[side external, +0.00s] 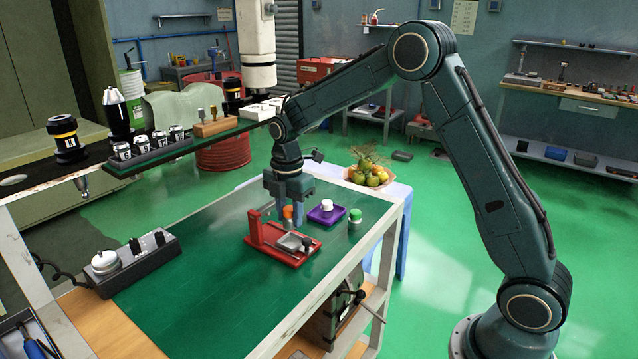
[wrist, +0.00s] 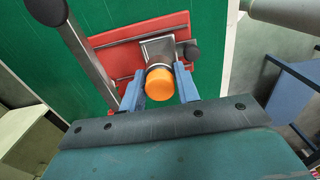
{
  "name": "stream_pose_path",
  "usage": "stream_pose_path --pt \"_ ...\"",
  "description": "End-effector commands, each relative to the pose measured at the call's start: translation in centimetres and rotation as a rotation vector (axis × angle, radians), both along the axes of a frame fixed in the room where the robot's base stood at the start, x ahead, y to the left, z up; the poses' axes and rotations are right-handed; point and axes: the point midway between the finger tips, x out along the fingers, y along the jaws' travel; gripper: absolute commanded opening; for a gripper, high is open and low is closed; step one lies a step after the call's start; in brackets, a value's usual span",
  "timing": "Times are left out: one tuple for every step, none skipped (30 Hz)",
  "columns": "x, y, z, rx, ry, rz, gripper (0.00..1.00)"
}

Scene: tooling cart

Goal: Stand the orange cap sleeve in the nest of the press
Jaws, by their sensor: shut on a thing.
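The orange cap sleeve (wrist: 160,84) is between the two blue fingers of my gripper (wrist: 160,72), which is shut on it. In the side external view the orange of the sleeve (side external: 288,212) shows between the fingers of my gripper (side external: 289,222), over the press. The red press (side external: 262,238) stands on the green cart top. Its grey square nest (side external: 292,242) shows below the fingers; in the wrist view the nest (wrist: 158,46) is partly hidden behind the sleeve. I cannot tell whether the sleeve touches the nest.
A purple holder (side external: 324,217) with a white-topped piece and a green-capped container (side external: 355,217) stand right of the press. A grey control box (side external: 135,262) is at the left of the cart. A fruit bowl (side external: 367,180) sits behind. The green cart top (side external: 215,290) in front is clear.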

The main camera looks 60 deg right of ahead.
Motion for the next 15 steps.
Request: stream_pose_path --pt "0.0 0.0 -0.2 0.000 0.000 0.000 0.08" --pt "0.0 0.0 -0.2 0.000 0.000 0.000 0.08" --pt "0.0 0.0 -0.2 0.000 0.000 0.000 0.08" --pt "0.0 0.0 -0.2 0.000 -0.001 0.000 0.08" --pt "0.0 0.0 -0.2 0.000 -0.001 0.000 0.08" --pt "0.0 0.0 -0.3 0.000 0.000 0.000 0.08" --pt "0.0 0.0 -0.4 0.000 0.000 0.000 0.08" --pt "0.0 0.0 -0.5 0.000 0.000 0.000 0.08" --pt "0.0 0.0 -0.7 0.000 0.000 0.000 0.08" --pt "0.0 0.0 -1.0 0.000 0.000 0.000 0.08" --pt "0.0 0.0 -1.2 0.000 0.001 0.000 0.08" --pt "0.0 0.0 -1.7 0.000 0.001 0.000 0.08" --pt "0.0 0.0 -2.0 0.000 0.001 0.000 0.08" --pt "0.0 0.0 -2.4 0.000 0.002 0.000 0.08" --pt "0.0 0.0 -2.9 0.000 0.003 0.000 0.08"
